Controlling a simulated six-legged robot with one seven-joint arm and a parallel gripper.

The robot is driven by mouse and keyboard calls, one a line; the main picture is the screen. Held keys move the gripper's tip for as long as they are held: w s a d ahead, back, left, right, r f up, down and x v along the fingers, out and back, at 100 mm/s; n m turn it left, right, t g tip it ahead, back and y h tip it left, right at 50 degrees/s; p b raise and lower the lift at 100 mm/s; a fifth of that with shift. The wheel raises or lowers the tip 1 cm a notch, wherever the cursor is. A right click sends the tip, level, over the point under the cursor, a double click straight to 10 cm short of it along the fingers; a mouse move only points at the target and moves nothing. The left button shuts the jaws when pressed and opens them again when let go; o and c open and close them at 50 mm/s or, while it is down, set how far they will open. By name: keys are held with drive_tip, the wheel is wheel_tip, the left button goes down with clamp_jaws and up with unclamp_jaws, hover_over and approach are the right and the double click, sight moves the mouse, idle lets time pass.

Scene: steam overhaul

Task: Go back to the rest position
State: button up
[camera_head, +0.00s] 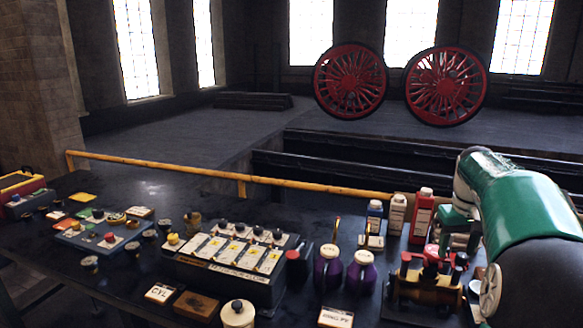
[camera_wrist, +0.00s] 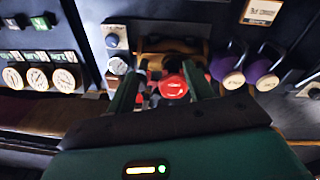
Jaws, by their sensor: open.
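My gripper (camera_head: 458,240) is at the right of the bench, at the end of my green and white arm. My arm hides part of the bench's right end.
Two purple jugs (camera_head: 328,268) stand left of the model. Red and white bottles (camera_head: 420,215) stand behind it. A yellow rail (camera_head: 215,172) runs along the back edge. Large red wheels (camera_head: 350,82) stand far behind.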

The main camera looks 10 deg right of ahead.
drive_tip(key=s+a+r+n+t, duration=0.1)
drive_tip(key=s+a, duration=0.1)
drive_tip(key=a, duration=0.8)
drive_tip(key=s+a+r+t, duration=0.1)
drive_tip(key=s+a+r, duration=0.15)
drive_tip(key=a, duration=0.75)
drive_tip(key=s+a+f+n+t, duration=0.1)
drive_tip(key=s+a+f, duration=0.2)
drive_tip(key=s+a, duration=0.3)
drive_tip(key=s+a+f+n+t+y, duration=0.1)
drive_tip(key=s+a+f, duration=0.3)
drive_tip(key=s+a, duration=0.3)
drive_tip(key=shift+a+f+t, duration=0.2)
drive_tip(key=shift+a+t, duration=0.2)
drive_tip(key=shift+a, duration=0.7)
drive_tip(key=c, duration=0.3)
drive_tip(key=shift+d, duration=0.1)
drive_tip(key=shift+c, duration=0.2)
drive_tip(key=shift+d, duration=0.1)
